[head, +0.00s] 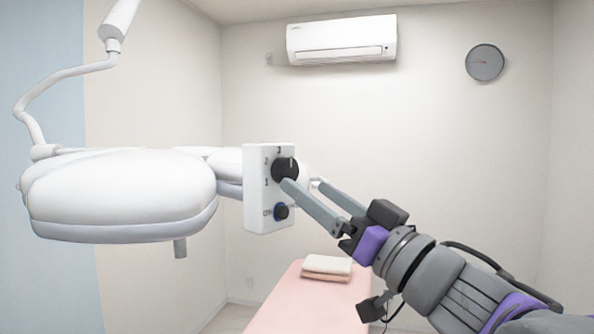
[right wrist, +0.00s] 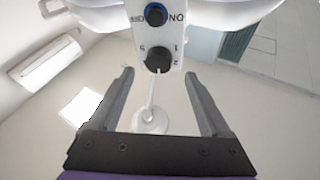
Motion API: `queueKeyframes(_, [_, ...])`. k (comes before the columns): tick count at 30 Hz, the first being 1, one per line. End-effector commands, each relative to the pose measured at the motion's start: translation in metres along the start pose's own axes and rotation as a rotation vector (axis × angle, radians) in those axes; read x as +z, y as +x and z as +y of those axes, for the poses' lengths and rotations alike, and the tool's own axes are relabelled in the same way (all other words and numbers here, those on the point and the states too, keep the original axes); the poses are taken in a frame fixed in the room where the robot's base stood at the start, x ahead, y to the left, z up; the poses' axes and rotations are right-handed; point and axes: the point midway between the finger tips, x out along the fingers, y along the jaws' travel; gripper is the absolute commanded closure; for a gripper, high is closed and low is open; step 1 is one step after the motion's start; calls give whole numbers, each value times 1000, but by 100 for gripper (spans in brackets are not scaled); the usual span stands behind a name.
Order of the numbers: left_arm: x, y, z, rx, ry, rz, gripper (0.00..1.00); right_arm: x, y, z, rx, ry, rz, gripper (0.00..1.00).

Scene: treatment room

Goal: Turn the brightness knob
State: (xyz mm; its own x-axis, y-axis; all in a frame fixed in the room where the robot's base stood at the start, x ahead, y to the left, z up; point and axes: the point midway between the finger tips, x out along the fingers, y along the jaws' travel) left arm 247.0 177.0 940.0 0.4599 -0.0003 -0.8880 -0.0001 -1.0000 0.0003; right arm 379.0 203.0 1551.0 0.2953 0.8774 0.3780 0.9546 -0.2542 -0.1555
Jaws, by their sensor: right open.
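The white control box (head: 257,205) hangs at the right end of the surgical lamp (head: 120,190). It carries a black dial (head: 284,166) marked 1, 2 and 3, with a pale pointer line pointing up in the head view. Below it is a blue-ringed knob (head: 281,212) marked ON. In the right wrist view the black dial (right wrist: 158,58) lies between and just beyond the fingertips. My right gripper (head: 303,184) is open and empty, its near finger overlapping the dial's lower edge in the head view. Contact cannot be told. My left gripper is not in view.
A pink bed (head: 312,306) with folded towels (head: 327,267) stands below. The lamp's arm (head: 65,75) rises at the left. An air conditioner (head: 341,40) and a clock (head: 485,62) hang on the back wall. The space right of the box is clear except for my arm.

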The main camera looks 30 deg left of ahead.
Motion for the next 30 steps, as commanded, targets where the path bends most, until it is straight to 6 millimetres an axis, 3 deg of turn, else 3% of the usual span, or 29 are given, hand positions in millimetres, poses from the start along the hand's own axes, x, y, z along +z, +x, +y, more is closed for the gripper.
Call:
queueKeyframes(3, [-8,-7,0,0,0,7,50,-3,23,-1,-3,-1,1,19])
queueKeyframes(9, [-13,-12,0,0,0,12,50,-2,45,0,0,-3,0,19])
queueKeyframes(20, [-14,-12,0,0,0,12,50,0,50,0,1,-2,0,19])
queueKeyframes(30, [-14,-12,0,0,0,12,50,0,49,0,1,-2,0,78])
